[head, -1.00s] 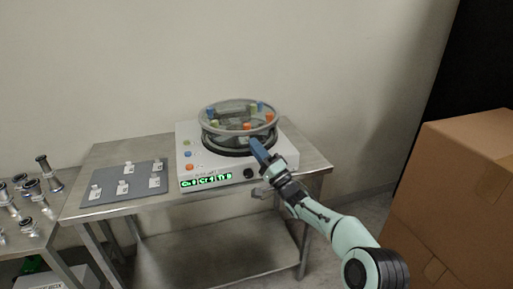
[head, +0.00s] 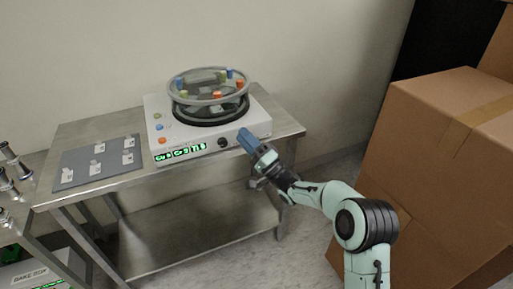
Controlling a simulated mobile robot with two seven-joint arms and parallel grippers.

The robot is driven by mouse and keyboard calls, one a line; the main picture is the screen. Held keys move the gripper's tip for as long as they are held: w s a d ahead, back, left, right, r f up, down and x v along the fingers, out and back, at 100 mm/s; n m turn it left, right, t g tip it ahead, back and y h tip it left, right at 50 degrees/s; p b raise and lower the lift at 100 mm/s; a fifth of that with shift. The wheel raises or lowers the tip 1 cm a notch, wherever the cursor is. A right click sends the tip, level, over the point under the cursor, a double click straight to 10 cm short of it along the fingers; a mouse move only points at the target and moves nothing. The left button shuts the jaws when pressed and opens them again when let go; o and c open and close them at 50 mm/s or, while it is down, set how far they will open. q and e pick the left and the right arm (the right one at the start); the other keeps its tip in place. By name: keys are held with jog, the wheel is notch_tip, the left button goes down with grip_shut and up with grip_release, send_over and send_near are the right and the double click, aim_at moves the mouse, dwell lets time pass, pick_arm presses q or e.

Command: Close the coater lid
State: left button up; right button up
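The coater (head: 205,128) is a white box with a green lit display, standing on a steel table. Its round clear lid (head: 209,85) with a grey rim is tilted above the dark round bowl (head: 210,113), with a gap between them. Several coloured knobs show at the lid. My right gripper (head: 247,139) is at the front right corner of the coater, below the lid and apart from it. Its blue fingers overlap in view, so I cannot see whether they are open. My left gripper is not in view.
A grey mat (head: 97,162) with several small white pieces lies left of the coater on the steel table (head: 75,132). Large cardboard boxes (head: 440,150) stand at the right, close to my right arm. Metal fittings (head: 12,165) stand at the far left.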

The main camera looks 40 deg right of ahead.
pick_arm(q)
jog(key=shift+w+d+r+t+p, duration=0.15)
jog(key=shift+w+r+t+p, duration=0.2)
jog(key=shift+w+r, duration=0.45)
pick_arm(e)
jog(key=v, duration=0.5)
jog(key=shift+s+r, duration=0.15)
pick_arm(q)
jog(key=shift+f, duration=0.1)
